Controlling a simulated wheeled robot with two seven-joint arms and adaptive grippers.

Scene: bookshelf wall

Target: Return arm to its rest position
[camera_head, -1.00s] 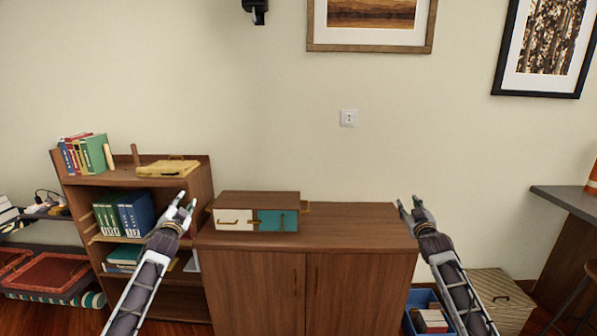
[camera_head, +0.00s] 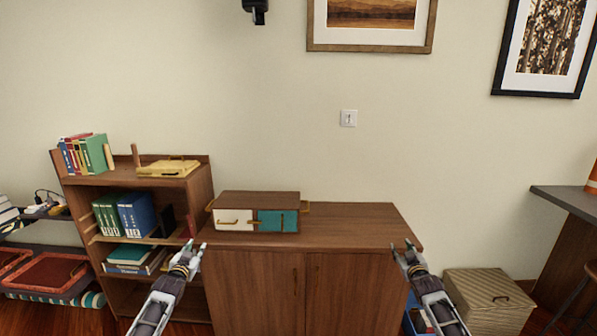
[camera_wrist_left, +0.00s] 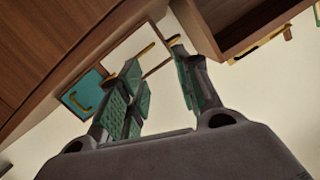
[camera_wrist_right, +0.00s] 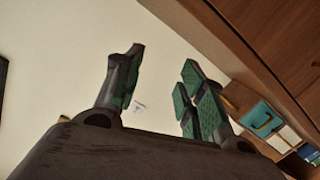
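My left gripper (camera_head: 190,251) is in front of the gap between the bookshelf and the cabinet, near the cabinet's left edge. Its two fingers (camera_wrist_left: 152,88) stand apart with nothing between them in the left wrist view. My right gripper (camera_head: 404,252) is in front of the cabinet's right front corner. Its fingers (camera_wrist_right: 158,95) are also apart and empty in the right wrist view. Both arms come up from the bottom of the head view, and neither gripper appears to hold anything.
A wooden cabinet (camera_head: 345,231) stands in the centre with a box of white and teal drawers (camera_head: 276,221) on top. A bookshelf (camera_head: 197,184) with binders is at left. A striped box (camera_head: 488,306) and a dark counter (camera_head: 566,199) are at right. The cabinet top's right half is clear.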

